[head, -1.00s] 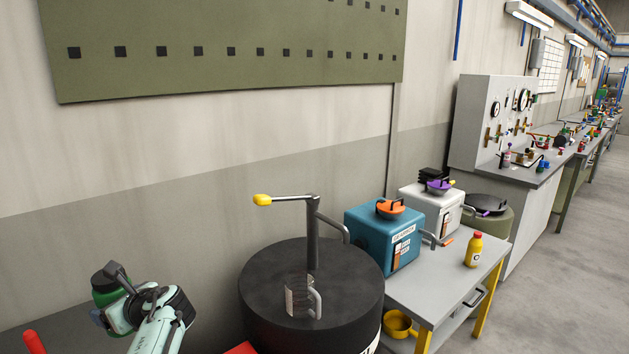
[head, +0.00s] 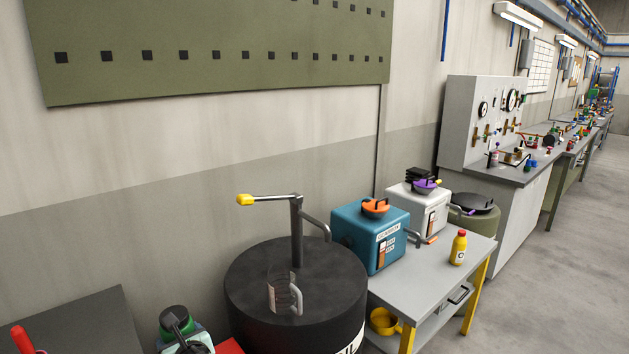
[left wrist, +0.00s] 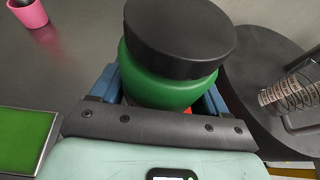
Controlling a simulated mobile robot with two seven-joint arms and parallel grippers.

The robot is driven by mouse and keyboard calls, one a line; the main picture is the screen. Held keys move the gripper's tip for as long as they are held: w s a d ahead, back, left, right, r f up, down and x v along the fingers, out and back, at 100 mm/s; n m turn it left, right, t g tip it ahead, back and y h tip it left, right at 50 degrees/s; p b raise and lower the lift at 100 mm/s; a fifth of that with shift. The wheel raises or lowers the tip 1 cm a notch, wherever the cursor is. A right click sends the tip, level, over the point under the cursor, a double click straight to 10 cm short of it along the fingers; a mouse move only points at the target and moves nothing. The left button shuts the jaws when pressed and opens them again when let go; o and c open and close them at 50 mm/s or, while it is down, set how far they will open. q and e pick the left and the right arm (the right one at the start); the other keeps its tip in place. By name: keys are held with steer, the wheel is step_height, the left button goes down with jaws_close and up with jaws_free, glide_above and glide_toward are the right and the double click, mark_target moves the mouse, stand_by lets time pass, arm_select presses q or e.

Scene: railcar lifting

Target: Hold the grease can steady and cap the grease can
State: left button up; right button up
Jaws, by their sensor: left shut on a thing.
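A green can (left wrist: 160,88) with a wide black top (left wrist: 180,35) stands between the blue fingers of my left gripper (left wrist: 158,98) in the left wrist view. The gripper is shut on the can's sides. The black top looks seated on the can, but I cannot tell how tightly. In the head view the green can (head: 171,329) shows at the bottom edge, with my left gripper (head: 184,344) partly hiding it and cut off by the frame. My right gripper is not in view.
A dark bench top (head: 75,322) lies at the lower left. A black drum (head: 330,300) with a hand pump stands right of the can. A grey table (head: 425,270) beyond it holds a blue box (head: 355,240) and a yellow bottle (head: 458,248). A pink cup (left wrist: 32,12) stands on the bench.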

arm_select(q)
steer(key=s+d+f+m+t+h+p, duration=0.15)
steer(key=d+f+m+h, duration=0.35)
steer(key=d+f, duration=0.6)
steer(key=s+d+f+m+t+h, duration=0.1)
steer(key=s+d+f+m+h, duration=0.1)
steer(key=s, duration=0.5)
steer(key=shift+m+h, duration=0.4)
steer(key=shift+h, duration=0.4)
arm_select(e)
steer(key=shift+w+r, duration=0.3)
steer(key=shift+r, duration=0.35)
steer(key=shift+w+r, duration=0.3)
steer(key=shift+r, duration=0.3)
arm_select(q)
steer(key=shift+s+d+t, duration=0.1)
steer(key=shift+t, duration=0.15)
steer(key=w+d+f+m+g+h, duration=0.2)
steer(key=d+m+h, duration=0.6)
steer(key=d, duration=0.5)
step_height(320, 180, down, 2)
steer(key=shift+d+g+h, duration=0.25)
steer(key=shift+g+h, duration=0.15)
steer(key=shift+g, duration=0.2)
